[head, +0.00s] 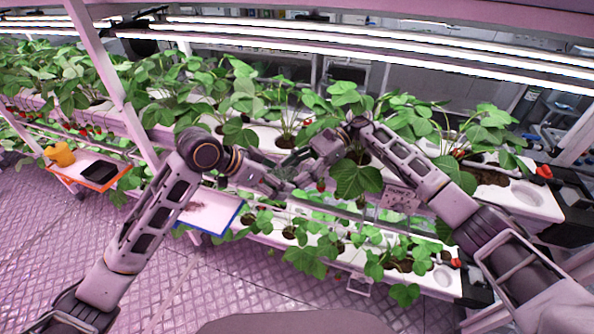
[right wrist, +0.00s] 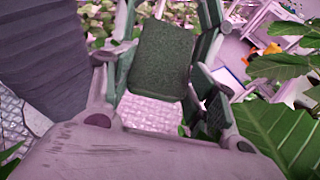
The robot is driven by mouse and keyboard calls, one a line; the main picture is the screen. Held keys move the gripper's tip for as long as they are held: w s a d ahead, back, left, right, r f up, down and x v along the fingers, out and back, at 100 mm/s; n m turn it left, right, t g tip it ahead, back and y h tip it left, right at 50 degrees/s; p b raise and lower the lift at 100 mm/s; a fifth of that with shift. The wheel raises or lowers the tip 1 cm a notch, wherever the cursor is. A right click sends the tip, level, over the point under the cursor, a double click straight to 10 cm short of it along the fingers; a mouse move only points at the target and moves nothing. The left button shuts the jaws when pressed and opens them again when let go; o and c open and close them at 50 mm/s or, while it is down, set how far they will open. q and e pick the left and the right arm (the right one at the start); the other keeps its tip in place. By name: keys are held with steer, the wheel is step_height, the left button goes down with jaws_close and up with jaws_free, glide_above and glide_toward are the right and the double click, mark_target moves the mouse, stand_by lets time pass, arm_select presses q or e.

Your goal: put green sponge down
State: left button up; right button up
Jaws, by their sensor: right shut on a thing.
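The green sponge (right wrist: 160,60) is a dark green rectangular block. In the right wrist view it sits between the two fingers of my right gripper, which is shut on it. In the head view my right gripper (head: 290,173) is near the middle, in front of the upper plant rack, and the sponge is too small and covered there to make out clearly. My left gripper (head: 264,182) is close beside the right one, at its left. Its fingers are too small and overlapped to tell whether they are open or shut.
A white tray with a blue edge (head: 236,218) is left of the lower planter (head: 327,261). An orange-edged tray (head: 67,174) farther left bears a yellow container (head: 60,154) and a black item (head: 99,172). Strawberry leaves (head: 357,180) hang close to my right gripper.

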arm_select(q)
steer(key=v, duration=1)
steer(key=shift+a+r, duration=0.3)
